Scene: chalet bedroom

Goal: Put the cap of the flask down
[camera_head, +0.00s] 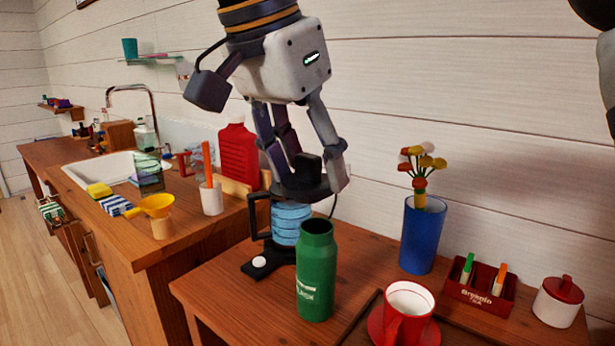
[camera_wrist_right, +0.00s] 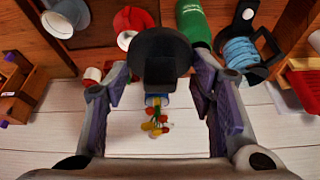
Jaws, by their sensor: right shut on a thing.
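The green flask (camera_head: 315,278) stands upright and uncapped on the wooden table, its dark mouth open. It also shows at the top of the wrist view (camera_wrist_right: 193,22). My right gripper (camera_head: 309,172) comes down from above and is shut on the black cap (camera_head: 292,188), a wide disc with a block-shaped grip. In the wrist view the cap (camera_wrist_right: 160,48) sits between the fingertips, in the air and apart from the flask. In the head view it overlaps the top of the blue ribbed kettle. My left gripper is not in view.
The blue kettle (camera_head: 290,225) with black handle stands behind the flask. A red cup (camera_head: 408,318), blue vase (camera_head: 421,238), red tray (camera_head: 478,295) and lidded pot (camera_head: 558,302) stand to the right. Bare table lies between flask and vase. A sink counter (camera_head: 190,240) is on the left.

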